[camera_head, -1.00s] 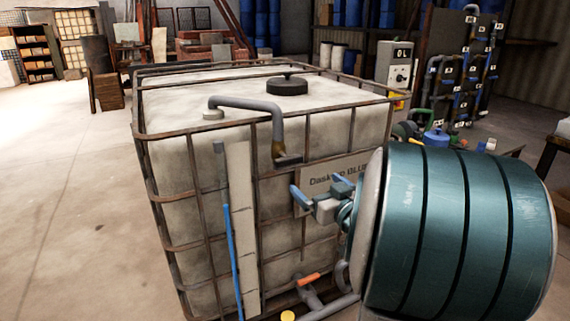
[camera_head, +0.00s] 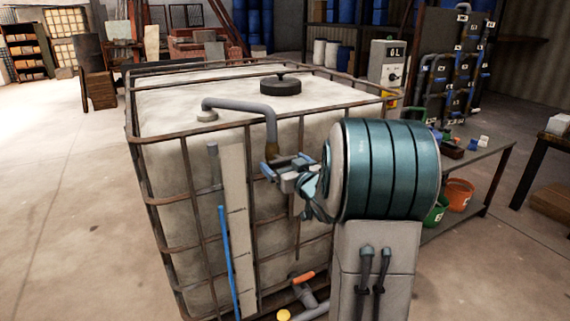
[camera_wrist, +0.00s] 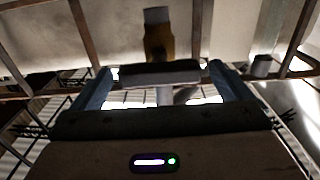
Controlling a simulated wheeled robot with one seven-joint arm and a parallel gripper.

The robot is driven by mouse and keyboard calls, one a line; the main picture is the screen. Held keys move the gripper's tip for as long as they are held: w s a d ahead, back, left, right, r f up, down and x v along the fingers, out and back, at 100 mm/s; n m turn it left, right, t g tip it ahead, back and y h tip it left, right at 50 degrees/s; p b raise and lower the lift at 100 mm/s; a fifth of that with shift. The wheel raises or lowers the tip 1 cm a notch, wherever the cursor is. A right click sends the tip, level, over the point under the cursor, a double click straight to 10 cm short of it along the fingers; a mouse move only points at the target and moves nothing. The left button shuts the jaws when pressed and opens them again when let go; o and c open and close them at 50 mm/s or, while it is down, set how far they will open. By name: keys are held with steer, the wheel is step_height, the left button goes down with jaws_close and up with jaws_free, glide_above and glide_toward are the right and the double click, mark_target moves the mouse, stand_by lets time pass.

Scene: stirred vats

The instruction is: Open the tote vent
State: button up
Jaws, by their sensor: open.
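The caged white tote (camera_head: 170,180) stands in front of me. Its grey vent pipe (camera_head: 240,107) rises from the top, bends over the front edge and ends in a brownish valve body. My gripper (camera_head: 285,167) is open at this lower end, with blue fingers. In the wrist view, the brown-yellow valve body (camera_wrist: 159,38) is ahead of my gripper (camera_wrist: 160,72). A dark grey handle-like bar (camera_wrist: 160,72) lies crosswise between the two spread fingers. I cannot tell whether they touch it. In the head view my gripper and wrist hide this bar.
A round black lid (camera_head: 281,85) sits on the tote top. Rusty cage bars (camera_head: 190,135) run close around the gripper. An orange-handled valve (camera_head: 302,277) is at the tote's lower front. A table (camera_head: 475,165) and buckets (camera_head: 460,194) stand to the right. The floor at left is clear.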

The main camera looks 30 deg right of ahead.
steer(key=c, duration=1)
